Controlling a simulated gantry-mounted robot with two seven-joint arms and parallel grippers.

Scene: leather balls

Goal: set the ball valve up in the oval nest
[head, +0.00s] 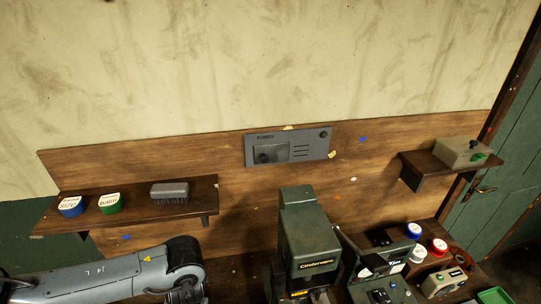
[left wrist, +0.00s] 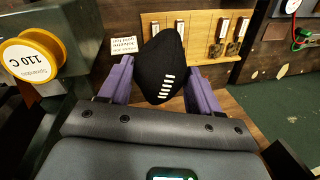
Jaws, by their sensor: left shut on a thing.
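In the left wrist view a black, pointed oval ball (left wrist: 161,64) with a row of white stitches sits between the two purple fingers of my left gripper (left wrist: 160,78). The gripper is shut on it. The stitches face the camera, the ball's long axis runs roughly upright in the picture, and no valve can be made out. In the head view my left arm comes in at the lower left, and its gripper and the ball are cut off by the bottom edge. I cannot identify an oval nest in either view. My right gripper is not in view.
In the head view a tall green machine (head: 306,228) stands at bottom centre. Jars stand at the lower right.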

